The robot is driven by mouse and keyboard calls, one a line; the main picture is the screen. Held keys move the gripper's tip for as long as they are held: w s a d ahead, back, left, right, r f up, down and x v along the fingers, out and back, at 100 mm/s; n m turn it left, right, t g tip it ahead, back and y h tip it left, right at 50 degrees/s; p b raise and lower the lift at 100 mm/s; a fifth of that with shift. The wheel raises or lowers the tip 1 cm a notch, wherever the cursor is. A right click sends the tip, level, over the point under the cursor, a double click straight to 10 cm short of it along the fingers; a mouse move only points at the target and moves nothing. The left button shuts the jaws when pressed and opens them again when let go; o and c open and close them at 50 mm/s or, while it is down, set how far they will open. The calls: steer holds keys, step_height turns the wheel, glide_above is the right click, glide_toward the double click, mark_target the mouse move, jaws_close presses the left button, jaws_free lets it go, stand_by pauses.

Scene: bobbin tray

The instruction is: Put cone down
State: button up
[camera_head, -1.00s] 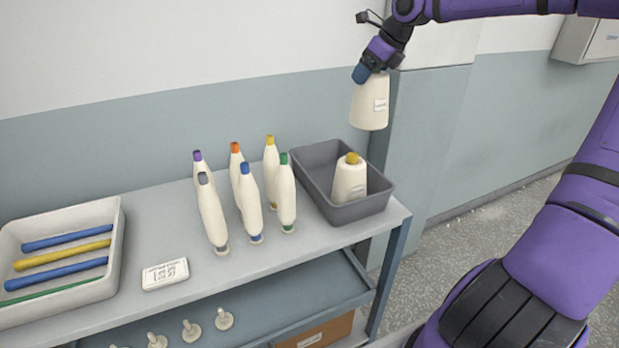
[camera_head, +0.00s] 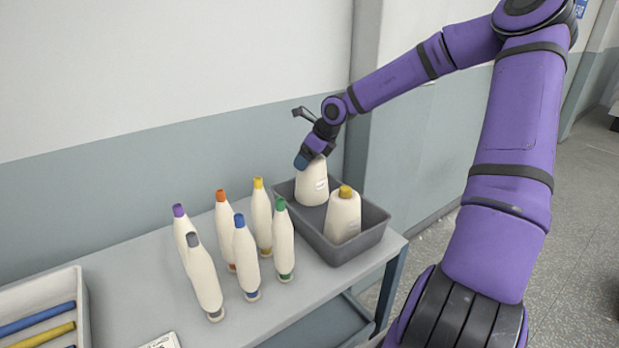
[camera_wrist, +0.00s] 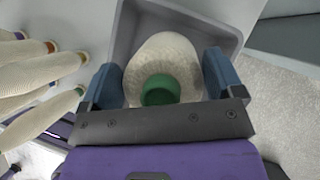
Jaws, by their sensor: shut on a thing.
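My gripper (camera_head: 309,160) is shut on a cream yarn cone (camera_head: 313,186). In the wrist view, the cone (camera_wrist: 165,58) has a green top and sits between the two blue fingers of my gripper (camera_wrist: 162,80). The held cone is upright, in the back part of the grey bin (camera_head: 345,254), with its base at or below rim level. Whether its base touches the bin floor cannot be told. A second cream cone with a yellow top (camera_head: 342,216) stands in the front part of the bin. The grey bin (camera_wrist: 125,38) also shows in the wrist view.
Several slim bobbins with coloured tops, such as a green-topped one (camera_head: 283,245), stand left of the bin. A pale tray (camera_head: 75,285) with coloured rods lies far left. The bin is near the table's right end, with the wall behind.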

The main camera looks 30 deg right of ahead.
mark_target(311, 189)
steer(key=shift+f, duration=2.3)
steer(key=o, duration=1.2)
steer(key=shift+f, duration=0.1)
